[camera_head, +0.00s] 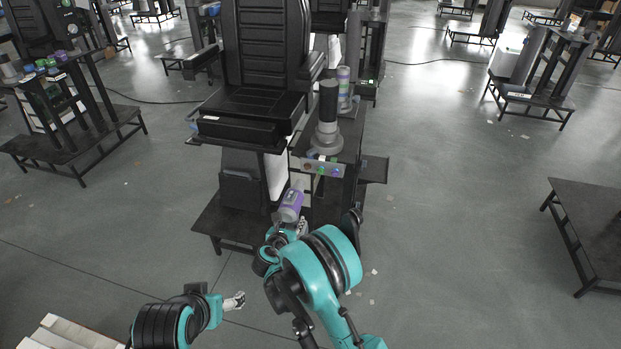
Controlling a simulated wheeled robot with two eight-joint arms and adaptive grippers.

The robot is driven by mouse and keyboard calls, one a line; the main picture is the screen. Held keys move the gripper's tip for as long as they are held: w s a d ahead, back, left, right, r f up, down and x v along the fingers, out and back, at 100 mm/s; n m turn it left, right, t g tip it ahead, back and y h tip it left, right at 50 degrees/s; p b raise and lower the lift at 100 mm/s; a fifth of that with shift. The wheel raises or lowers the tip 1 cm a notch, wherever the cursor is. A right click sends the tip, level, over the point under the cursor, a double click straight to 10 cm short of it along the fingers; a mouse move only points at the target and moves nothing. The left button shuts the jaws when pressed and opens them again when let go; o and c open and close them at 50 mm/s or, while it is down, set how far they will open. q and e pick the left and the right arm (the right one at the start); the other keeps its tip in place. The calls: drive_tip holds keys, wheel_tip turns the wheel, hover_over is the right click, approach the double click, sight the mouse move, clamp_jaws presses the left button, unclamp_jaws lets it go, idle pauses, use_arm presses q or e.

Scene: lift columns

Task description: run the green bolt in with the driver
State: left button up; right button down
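A grey panel (300,163) at the front of the workstation carries small coloured bolts in a row. The green bolt (321,170) is in the middle, with a red one (307,166) to its left and a blue-purple one (337,171) to its right. My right gripper (296,224) appears shut on the purple and grey driver (291,206). The driver points up, tilted, below and left of the green bolt and apart from it. The arm partly hides this gripper's fingers. My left gripper (237,300) is low, away from the workstation, and its fingers are too small to judge.
A black seat (265,50) stands behind the panel. A grey and black column (327,115) and a purple-banded cylinder (344,88) stand on the right. A dark platform (215,222) lies below. Open floor spreads on both sides; a dark table (595,215) is far right.

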drive_tip(key=s+d, duration=0.2)
drive_tip(key=d, duration=0.3)
drive_tip(key=w+d, duration=0.2)
drive_tip(key=w, duration=0.4)
drive_tip(key=shift+w, duration=0.3)
